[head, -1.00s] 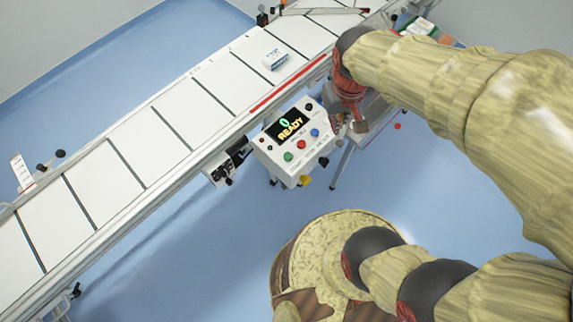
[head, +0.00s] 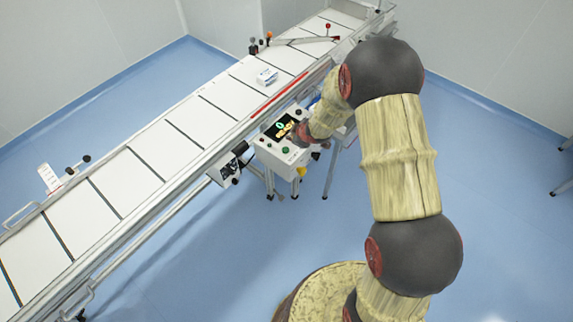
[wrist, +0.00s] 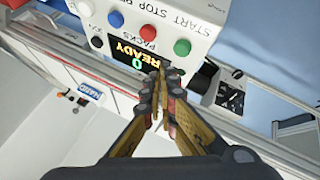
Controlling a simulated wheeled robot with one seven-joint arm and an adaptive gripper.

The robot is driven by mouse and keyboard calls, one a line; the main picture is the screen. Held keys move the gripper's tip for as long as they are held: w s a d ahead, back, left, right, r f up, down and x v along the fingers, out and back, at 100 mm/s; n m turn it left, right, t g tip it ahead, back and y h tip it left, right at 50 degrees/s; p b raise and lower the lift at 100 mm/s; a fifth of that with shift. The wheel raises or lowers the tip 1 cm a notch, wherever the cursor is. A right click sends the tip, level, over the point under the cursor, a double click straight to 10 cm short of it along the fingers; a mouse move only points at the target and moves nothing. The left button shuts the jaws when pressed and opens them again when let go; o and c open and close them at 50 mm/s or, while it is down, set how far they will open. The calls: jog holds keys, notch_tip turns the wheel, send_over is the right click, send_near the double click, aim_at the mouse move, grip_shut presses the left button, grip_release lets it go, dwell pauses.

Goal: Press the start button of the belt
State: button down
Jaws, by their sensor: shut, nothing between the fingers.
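The white control box (head: 290,155) stands beside the belt; its display (wrist: 137,55) reads "READY" and "0". In the wrist view, the box appears upside down. The green button (wrist: 182,47) lies nearest the START lettering, with the red button (wrist: 148,33) and blue button (wrist: 115,18) in the same row. The green button also shows in the head view (head: 285,150). My gripper (wrist: 160,74) is shut and empty, its tips over the display's edge, short of the green button in the picture. In the head view, my arm hides the box's right part.
The belt (head: 160,180) runs diagonally behind the box, with a small white and blue pack (head: 267,76) on it.

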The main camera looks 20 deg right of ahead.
aim_at(284, 150)
jog(key=shift+n+t+y, duration=0.7)
jog(key=shift+n, duration=0.1)
jog(key=w+a+r, duration=0.2)
jog(key=a+r, duration=0.1)
jog(key=shift+w, duration=0.15)
jog(key=shift+d+f, duration=0.1)
jog(key=shift+f, duration=0.1)
notch_tip(284, 150, down, 8)
jog(key=b, duration=0.7)
jog(key=shift+w+f+b, duration=0.1)
jog(key=shift+f+b, duration=0.15)
jog(key=shift+b, duration=0.05)
jog(key=shift+f, duration=0.1)
jog(key=shift+f+b, duration=0.3)
